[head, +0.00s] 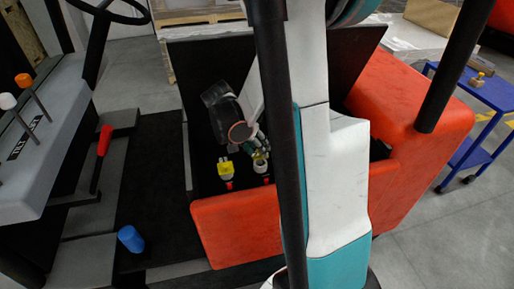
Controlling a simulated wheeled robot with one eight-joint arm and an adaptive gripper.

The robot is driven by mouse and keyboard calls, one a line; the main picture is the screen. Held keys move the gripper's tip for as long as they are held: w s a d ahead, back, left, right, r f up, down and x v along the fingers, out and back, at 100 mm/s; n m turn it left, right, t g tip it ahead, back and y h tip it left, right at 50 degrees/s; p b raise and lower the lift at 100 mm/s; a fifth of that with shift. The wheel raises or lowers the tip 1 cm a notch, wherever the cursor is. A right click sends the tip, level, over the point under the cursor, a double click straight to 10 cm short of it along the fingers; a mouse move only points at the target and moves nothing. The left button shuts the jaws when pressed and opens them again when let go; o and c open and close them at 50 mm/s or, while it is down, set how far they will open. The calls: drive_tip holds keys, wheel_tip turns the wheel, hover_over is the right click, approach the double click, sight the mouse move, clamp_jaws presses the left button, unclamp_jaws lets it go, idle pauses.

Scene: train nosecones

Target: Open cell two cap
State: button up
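The left yellow cap (226,168) is clear of my gripper and looks seated. A dark vertical post and my arm hide the bay's right side.
The bay has a red front wall (237,233) and a raised black panel (203,66) behind. Levers and a steering wheel (108,12) are at far left. A blue cart (490,92) stands at right.

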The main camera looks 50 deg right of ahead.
drive_tip(key=shift+c, duration=0.5)
clamp_jaws()
drive_tip(key=shift+w+d+r+g+y, duration=0.1)
drive_tip(key=shift+w+d+g+y, duration=0.25)
drive_tip(key=shift+g, duration=0.25)
drive_tip(key=shift+a, duration=0.1)
drive_tip(key=shift+o, duration=0.5)
unclamp_jaws()
